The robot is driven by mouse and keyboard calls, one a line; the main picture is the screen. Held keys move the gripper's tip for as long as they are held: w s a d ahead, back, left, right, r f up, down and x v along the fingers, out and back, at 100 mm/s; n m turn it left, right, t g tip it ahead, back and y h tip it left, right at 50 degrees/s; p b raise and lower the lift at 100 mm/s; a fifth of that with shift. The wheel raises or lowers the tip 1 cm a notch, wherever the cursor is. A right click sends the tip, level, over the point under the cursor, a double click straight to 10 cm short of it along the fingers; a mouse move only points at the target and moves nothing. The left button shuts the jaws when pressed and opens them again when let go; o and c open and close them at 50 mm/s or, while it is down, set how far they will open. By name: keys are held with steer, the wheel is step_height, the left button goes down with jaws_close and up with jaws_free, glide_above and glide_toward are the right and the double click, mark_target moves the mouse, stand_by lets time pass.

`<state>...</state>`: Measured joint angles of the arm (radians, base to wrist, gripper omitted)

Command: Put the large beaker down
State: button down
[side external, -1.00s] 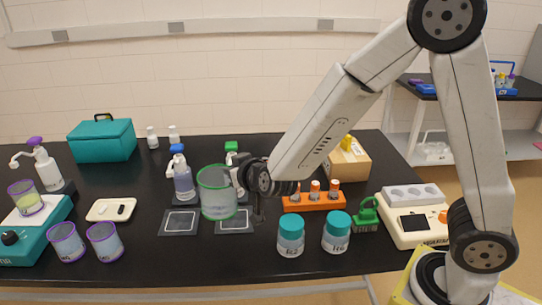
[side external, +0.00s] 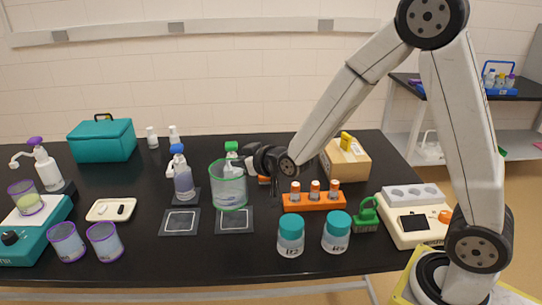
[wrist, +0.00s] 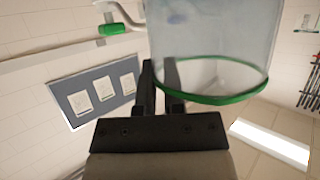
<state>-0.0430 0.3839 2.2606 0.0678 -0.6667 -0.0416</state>
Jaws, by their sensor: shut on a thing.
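The large beaker (side external: 229,190) is clear with a green rim and stands upright in the side view. Its base is over the back part of the right dark square pad (side external: 234,222); I cannot tell whether it touches the pad. My gripper (side external: 250,166) comes from the right and is shut on the beaker's wall near the rim. In the wrist view, the beaker (wrist: 215,45) fills the upper middle with its green rim curving beside the fingers (wrist: 160,85). The far finger is mostly hidden in the side view.
A second dark pad (side external: 180,222) lies empty to the left. A blue-capped bottle (side external: 182,181) stands close to the beaker's left, and a green-capped bottle (side external: 231,148) is behind it. An orange rack (side external: 314,202) and two teal-lidded jars (side external: 291,235) (side external: 337,231) are to the right.

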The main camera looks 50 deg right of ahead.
steer(key=d+f+n+y, duration=0.3)
steer(key=d, duration=0.2)
steer(key=shift+d+f+n+g+y, duration=0.25)
steer(key=shift+d+n+g+y, duration=0.05)
steer(key=shift+g+y, duration=0.1)
stand_by(0.3)
steer(key=shift+f, duration=0.15)
steer(key=shift+f, duration=2.1)
steer(key=shift+f, duration=1.75)
steer(key=shift+f, duration=0.1)
